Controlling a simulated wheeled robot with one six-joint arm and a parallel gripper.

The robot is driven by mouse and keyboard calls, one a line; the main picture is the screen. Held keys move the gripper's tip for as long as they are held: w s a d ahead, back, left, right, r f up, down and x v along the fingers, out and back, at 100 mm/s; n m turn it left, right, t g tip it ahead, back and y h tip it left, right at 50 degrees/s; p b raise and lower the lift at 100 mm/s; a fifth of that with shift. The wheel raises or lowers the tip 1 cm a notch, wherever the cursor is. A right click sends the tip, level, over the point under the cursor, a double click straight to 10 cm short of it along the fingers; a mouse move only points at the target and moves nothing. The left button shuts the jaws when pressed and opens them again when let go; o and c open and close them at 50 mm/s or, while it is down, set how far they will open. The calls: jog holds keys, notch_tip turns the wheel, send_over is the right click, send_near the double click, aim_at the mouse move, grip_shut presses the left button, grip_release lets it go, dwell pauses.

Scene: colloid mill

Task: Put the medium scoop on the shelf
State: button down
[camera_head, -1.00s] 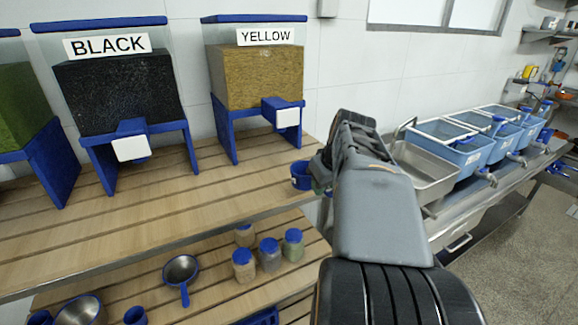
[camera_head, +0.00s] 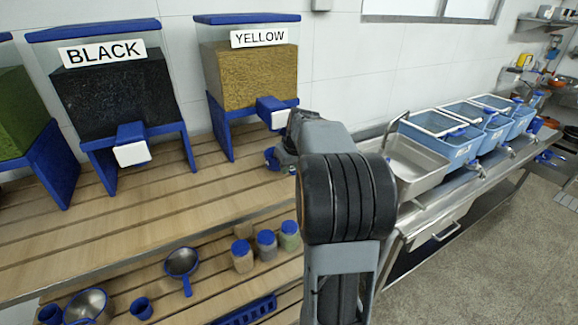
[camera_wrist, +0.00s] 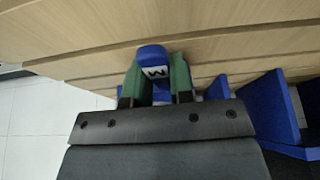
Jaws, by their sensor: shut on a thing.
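My gripper (camera_wrist: 157,90) has green fingers that are shut on a blue scoop (camera_wrist: 152,62) marked with a letter that reads as M or W in the wrist view. In the head view a small part of the blue scoop (camera_head: 271,159) shows left of my arm, in front of the yellow dispenser; my arm hides the rest. The slatted wooden upper shelf (camera_head: 150,225) lies close by the scoop. I cannot tell whether the scoop touches it. The slatted lower shelf (camera_head: 215,275) shows below it.
The black dispenser (camera_head: 115,95) and yellow dispenser (camera_head: 250,75) stand on blue legs at the back of the upper shelf. Below are several lidded jars (camera_head: 266,246), a pan (camera_head: 182,262), a blue cup (camera_head: 141,308) and a blue basket (camera_head: 250,311). A steel sink (camera_head: 415,170) is right.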

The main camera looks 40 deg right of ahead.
jog(key=shift+f, duration=0.5)
jog(key=shift+f, duration=0.15)
jog(key=c, duration=1)
grip_release()
jog(key=b+v, duration=0.1)
jog(key=v, duration=1.1)
jog(key=s+a+f, duration=0.4)
jog(key=a, duration=0.3)
jog(key=s+a+f, duration=0.4)
jog(key=s+a, duration=0.1)
jog(key=a, duration=0.3)
jog(key=s+a+f+n, duration=0.1)
jog(key=s+a+f, duration=0.3)
jog(key=a, duration=0.3)
jog(key=shift+s+a+f, duration=0.25)
jog(key=shift+a+f, duration=0.1)
jog(key=shift+a, duration=0.05)
